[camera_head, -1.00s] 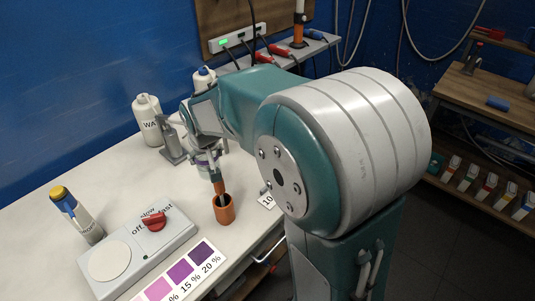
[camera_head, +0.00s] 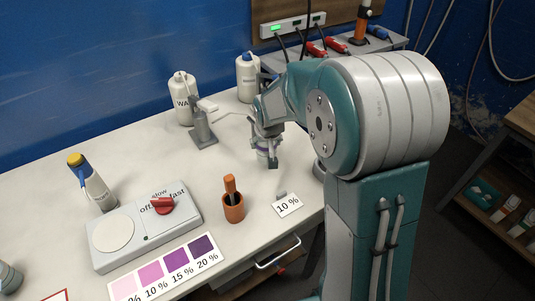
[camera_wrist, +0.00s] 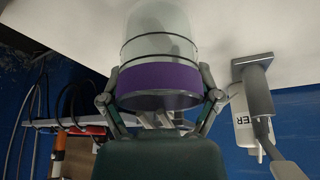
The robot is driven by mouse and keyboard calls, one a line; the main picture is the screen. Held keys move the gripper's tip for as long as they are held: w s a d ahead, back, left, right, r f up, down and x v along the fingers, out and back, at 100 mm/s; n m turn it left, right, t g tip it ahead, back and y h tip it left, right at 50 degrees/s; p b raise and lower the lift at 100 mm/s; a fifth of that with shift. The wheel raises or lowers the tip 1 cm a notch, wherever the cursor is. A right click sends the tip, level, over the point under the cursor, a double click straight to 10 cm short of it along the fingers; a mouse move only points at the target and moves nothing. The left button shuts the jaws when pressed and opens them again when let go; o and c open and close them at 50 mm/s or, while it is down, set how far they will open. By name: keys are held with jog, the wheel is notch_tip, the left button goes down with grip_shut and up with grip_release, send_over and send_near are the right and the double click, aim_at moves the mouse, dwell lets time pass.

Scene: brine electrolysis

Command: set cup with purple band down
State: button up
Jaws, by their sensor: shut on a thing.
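The cup with the purple band (camera_wrist: 160,84) is a clear, pale cup with dark rings and a purple band, large in the wrist view. My gripper (camera_wrist: 160,92) is shut on it, with a finger on each side at the band. In the head view my gripper (camera_head: 268,139) points down over the white table, left of my arm's large joint. There the cup (camera_head: 266,153) is small and partly hidden by the fingers. I cannot tell whether its base touches the table.
A grey stand (camera_head: 203,130) and white bottles (camera_head: 181,104) are behind and left. An orange holder (camera_head: 233,207), a "10 %" card (camera_head: 287,205), a stirrer plate (camera_head: 113,234) and a colour chart (camera_head: 165,270) lie nearer. Bare table (camera_head: 215,165) lies between.

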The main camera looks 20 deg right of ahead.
aim_at(275, 151)
jog(key=shift+d+f, duration=0.3)
jog(key=shift+d, duration=0.05)
jog(key=d+f, duration=0.2)
jog(key=f, duration=0.1)
jog(key=shift+f, duration=0.25)
jog(key=shift+a, duration=0.9)
jog(key=o, duration=1.1)
jog(key=shift+d, duration=0.6)
jog(key=shift+s+a+r, duration=0.1)
jog(key=shift+a+r, duration=0.05)
jog(key=shift+r, duration=0.2)
jog(key=v, duration=1.2)
jog(key=shift+n+t, duration=0.4)
jog(key=shift+t, duration=0.1)
jog(key=s+r, duration=0.2)
jog(key=s, duration=0.5)
jog(key=s+r, duration=0.3)
jog(key=s, duration=0.5)
jog(key=s+r, duration=0.2)
jog(key=s, duration=0.6)
jog(key=shift+s+r, duration=0.1)
jog(key=shift+r, duration=0.1)
